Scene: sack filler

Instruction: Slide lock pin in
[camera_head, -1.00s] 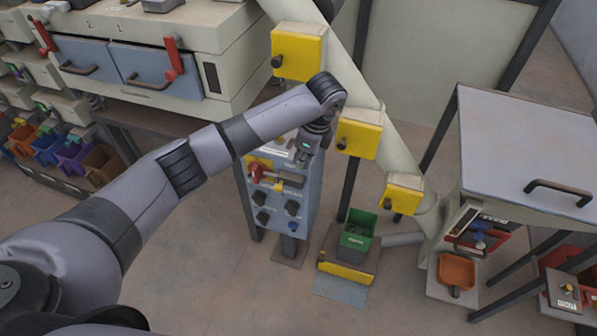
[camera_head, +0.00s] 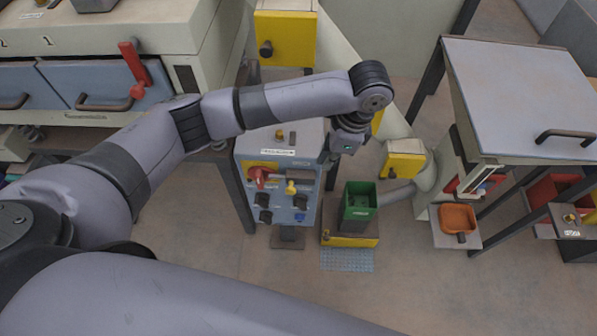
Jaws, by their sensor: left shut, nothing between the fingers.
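A grey-blue control box (camera_head: 278,170) stands on a post, with a red lever (camera_head: 259,178), a small yellow-topped piece (camera_head: 291,187) and several black knobs on its front. I cannot tell for sure which part is the lock pin. My left gripper (camera_head: 335,158) points down at the right edge of the box. It is shut and empty; its fingertips are small and partly hidden by its wrist. I cannot tell whether it touches the box. My right gripper is not in view.
A green bin (camera_head: 358,203) stands on a yellow-fronted base right of the box. Yellow boxes with black knobs, such as the upper one (camera_head: 284,38), sit along a pale sloping pipe. A grey-topped table (camera_head: 510,95) and an orange tray (camera_head: 458,218) are at right. Open floor lies in front.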

